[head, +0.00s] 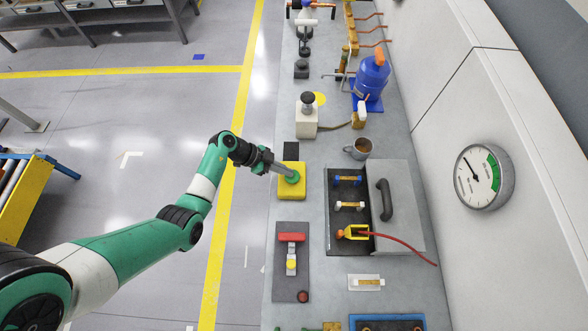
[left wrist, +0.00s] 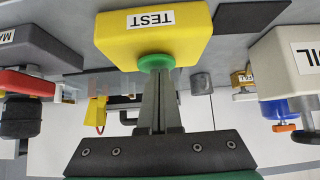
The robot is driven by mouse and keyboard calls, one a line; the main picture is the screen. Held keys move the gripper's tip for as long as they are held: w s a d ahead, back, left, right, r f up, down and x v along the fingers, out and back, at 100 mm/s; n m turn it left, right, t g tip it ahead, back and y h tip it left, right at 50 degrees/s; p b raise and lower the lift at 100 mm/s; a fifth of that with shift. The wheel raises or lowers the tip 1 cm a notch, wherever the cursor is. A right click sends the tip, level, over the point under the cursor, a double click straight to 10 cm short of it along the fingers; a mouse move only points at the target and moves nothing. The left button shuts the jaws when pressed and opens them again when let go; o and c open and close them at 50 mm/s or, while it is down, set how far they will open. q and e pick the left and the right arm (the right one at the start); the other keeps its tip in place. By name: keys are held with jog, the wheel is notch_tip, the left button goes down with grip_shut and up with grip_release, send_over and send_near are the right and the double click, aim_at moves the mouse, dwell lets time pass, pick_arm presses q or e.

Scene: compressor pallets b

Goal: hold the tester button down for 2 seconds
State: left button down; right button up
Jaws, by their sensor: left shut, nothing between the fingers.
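The tester is a yellow box (head: 291,192) on the grey bench, and its TEST label shows in the left wrist view on the box (left wrist: 195,42). A round green button (left wrist: 156,61) sticks out of it; the button also shows in the head view (head: 294,178). My left gripper (head: 289,174) is shut and empty, with its fingertips at the green button. In the left wrist view the fingertips (left wrist: 157,78) meet the button's face and seem to touch it. How far the button is pressed in cannot be told. My right gripper is not in view.
A black pad (head: 291,150) lies just behind the tester, and a white bottle (head: 306,121) stands beyond. A metal mug (head: 358,149) and an open case (head: 398,215) are to the right. A grey plate with a red handle (head: 292,237) lies in front.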

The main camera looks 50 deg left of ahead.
pick_arm(q)
jog(key=shift+s+f, duration=0.25)
jog(key=shift+f, duration=0.6)
dwell(1.1)
dwell(0.7)
notch_tip(320, 180, up, 5)
jog(key=p, duration=0.5)
jog(key=shift+w+d+r+p, duration=0.15)
jog(key=shift+r+p, duration=0.05)
jog(key=shift+p, duration=0.15)
jog(key=p+v, duration=0.3)
jog(key=v, duration=0.7)
jog(key=shift+w, duration=0.2)
